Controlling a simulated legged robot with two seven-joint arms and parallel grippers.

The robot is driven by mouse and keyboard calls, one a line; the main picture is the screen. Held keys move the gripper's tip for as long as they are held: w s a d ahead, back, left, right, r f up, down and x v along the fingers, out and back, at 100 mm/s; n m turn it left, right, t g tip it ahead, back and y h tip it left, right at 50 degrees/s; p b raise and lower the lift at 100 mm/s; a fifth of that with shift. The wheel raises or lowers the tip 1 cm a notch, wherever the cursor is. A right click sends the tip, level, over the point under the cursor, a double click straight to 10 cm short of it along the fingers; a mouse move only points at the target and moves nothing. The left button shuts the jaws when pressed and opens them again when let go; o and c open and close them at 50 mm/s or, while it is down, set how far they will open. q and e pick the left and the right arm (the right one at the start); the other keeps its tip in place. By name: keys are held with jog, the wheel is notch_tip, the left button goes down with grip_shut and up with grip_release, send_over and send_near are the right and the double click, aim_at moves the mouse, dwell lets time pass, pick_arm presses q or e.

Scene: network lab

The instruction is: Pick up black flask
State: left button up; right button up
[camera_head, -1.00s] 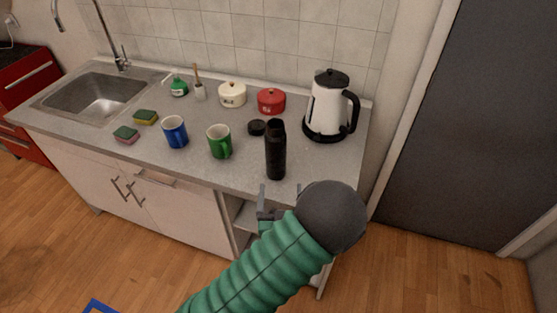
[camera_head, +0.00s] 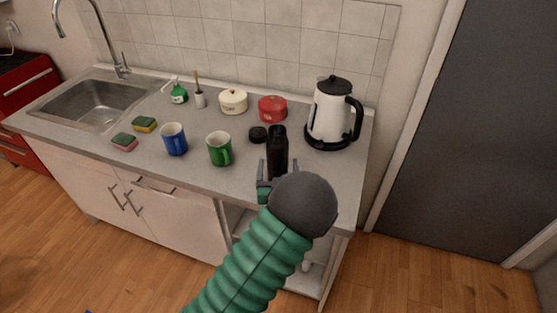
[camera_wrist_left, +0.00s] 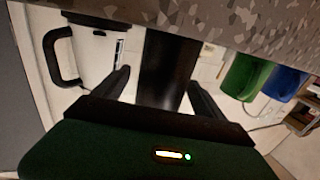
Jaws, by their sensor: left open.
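The black flask (camera_head: 277,150) stands upright on the grey countertop near its front edge, with no cap on it. My left gripper (camera_head: 278,172) is open, with a finger on either side of the flask's lower part. In the left wrist view the flask (camera_wrist_left: 168,68) stands between the two open fingertips (camera_wrist_left: 160,80). I cannot tell whether the fingers touch it. My arm hides the flask's base in the head view. My right gripper is not in view.
A green mug (camera_head: 219,150) and a blue mug (camera_head: 174,140) stand left of the flask. A black cap (camera_head: 258,134) lies behind it. A white kettle (camera_head: 330,112) stands to the right. Red (camera_head: 272,108) and cream pots (camera_head: 233,101) are at the back.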

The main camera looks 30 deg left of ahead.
pick_arm(q)
jog(key=shift+a, duration=0.2)
jog(key=c, duration=0.7)
jog(key=shift+d, duration=0.2)
grip_shut()
jog(key=shift+r, duration=0.1)
jog(key=shift+a, duration=0.1)
